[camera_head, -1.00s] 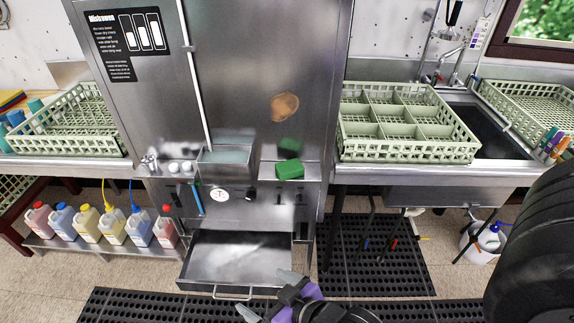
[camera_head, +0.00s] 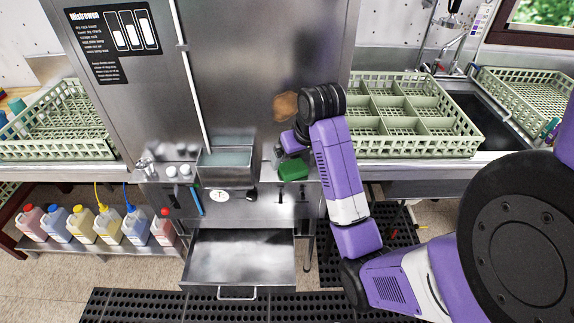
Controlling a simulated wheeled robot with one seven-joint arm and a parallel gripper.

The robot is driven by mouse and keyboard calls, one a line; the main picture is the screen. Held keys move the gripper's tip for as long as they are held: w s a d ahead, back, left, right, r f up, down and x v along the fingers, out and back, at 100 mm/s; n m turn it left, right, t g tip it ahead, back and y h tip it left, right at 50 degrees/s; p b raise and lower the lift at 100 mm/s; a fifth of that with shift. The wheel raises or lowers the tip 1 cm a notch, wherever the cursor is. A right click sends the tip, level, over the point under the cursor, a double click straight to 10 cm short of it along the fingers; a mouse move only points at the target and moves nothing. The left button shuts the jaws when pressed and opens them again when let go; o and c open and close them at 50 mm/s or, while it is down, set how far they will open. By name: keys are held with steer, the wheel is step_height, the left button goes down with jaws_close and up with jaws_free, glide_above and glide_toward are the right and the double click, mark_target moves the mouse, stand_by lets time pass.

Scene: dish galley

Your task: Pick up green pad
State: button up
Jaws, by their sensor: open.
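The green pad (camera_head: 293,170) is a small block on the steel ledge at the front of the dish machine, right of the square steel basin. My gripper (camera_head: 281,159) is just above and behind the pad's left part, reaching in from the right. It is open and I see nothing held in it. The fingers are small and partly hidden by the wrist, so I cannot tell whether they touch the pad.
The steel basin (camera_head: 226,166) stands close left of the pad, with small white caps (camera_head: 178,171) beyond it. An open drawer (camera_head: 240,258) juts out below. A green dish rack (camera_head: 415,142) sits to the right.

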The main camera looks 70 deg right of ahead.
mark_target(293, 167)
steer(key=shift+s+d+r, duration=0.15)
steer(key=shift+d+r, duration=0.25)
steer(key=shift+d, duration=0.1)
steer(key=shift+d+f, duration=0.1)
steer(key=shift+b+x, duration=0.45)
steer(key=shift+x, duration=0.5)
steer(key=shift+s+a+p+x, duration=0.15)
steer(key=shift+p+x, duration=0.15)
steer(key=shift+x, duration=1.05)
steer(key=shift+s+a+p+x, duration=0.15)
steer(key=shift+p+x, duration=0.15)
steer(key=shift+x, duration=1.05)
steer(key=shift+w+f, duration=0.1)
steer(key=shift+f, duration=0.05)
steer(key=shift+c, duration=0.2)
steer(key=c, duration=1.5)
steer(key=shift+a, duration=0.1)
